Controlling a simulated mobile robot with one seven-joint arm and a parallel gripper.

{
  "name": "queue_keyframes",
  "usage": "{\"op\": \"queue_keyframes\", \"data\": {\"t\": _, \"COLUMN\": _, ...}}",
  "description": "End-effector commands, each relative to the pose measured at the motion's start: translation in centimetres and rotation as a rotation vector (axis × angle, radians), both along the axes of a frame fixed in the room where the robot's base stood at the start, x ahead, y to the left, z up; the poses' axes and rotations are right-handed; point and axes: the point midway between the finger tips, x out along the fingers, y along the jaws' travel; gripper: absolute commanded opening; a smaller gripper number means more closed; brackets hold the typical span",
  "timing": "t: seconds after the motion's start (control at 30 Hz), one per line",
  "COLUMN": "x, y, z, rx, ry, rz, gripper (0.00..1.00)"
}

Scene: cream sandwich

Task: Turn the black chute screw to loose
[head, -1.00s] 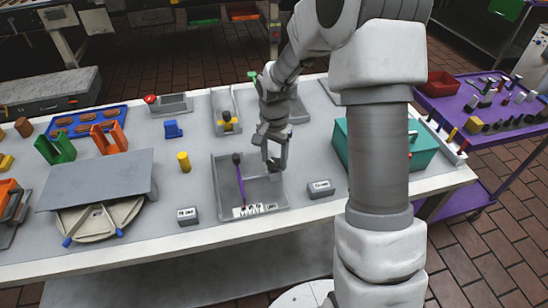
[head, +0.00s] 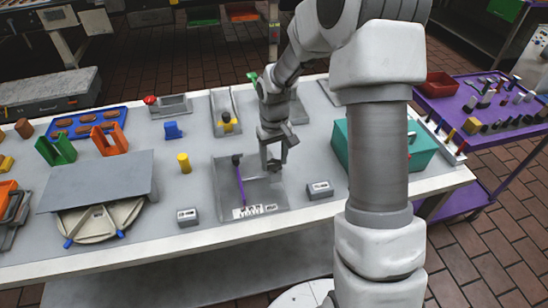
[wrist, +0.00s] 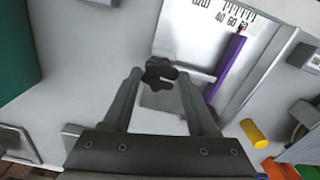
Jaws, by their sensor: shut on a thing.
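The black chute screw (wrist: 160,72) is a dark lobed knob. In the wrist view it sits between the tips of my gripper's two fingers. My gripper (head: 274,160) points down at the right side of a grey tray-like chute (head: 226,190) in the head view, and is shut on the screw. The screw is small and partly hidden by the fingers there. A purple bar (head: 240,185) with a dark end lies along the left of the chute, and a printed number scale (wrist: 236,18) is at its front edge.
Small labelled boxes stand at front left (head: 188,217) and right (head: 320,190). A teal box (head: 425,148) is further right, partly behind my arm. A grey plate (head: 95,180) covers a round dish at left.

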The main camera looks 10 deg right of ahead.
Motion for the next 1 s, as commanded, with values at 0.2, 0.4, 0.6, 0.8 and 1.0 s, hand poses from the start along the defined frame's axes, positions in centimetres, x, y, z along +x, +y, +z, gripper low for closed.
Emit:
{"op": "queue_keyframes", "data": {"t": 0.2, "x": 0.14, "y": -0.02, "z": 0.22, "rx": 0.0, "ry": -0.004, "rz": 0.205, "gripper": 0.03}}
{"op": "queue_keyframes", "data": {"t": 0.4, "x": 0.13, "y": -0.05, "z": 0.25, "rx": 0.001, "ry": -0.003, "rz": 0.395, "gripper": 0.03}}
{"op": "queue_keyframes", "data": {"t": 0.6, "x": 0.15, "y": -0.06, "z": 0.27, "rx": 0.0, "ry": -0.003, "rz": 0.584, "gripper": 0.03}}
{"op": "queue_keyframes", "data": {"t": 0.8, "x": 0.2, "y": -0.09, "z": 0.28, "rx": -0.001, "ry": -0.004, "rz": 0.758, "gripper": 0.03}}
{"op": "queue_keyframes", "data": {"t": 1.0, "x": 0.22, "y": -0.05, "z": 0.26, "rx": -0.001, "ry": -0.004, "rz": 0.895, "gripper": 0.03}}
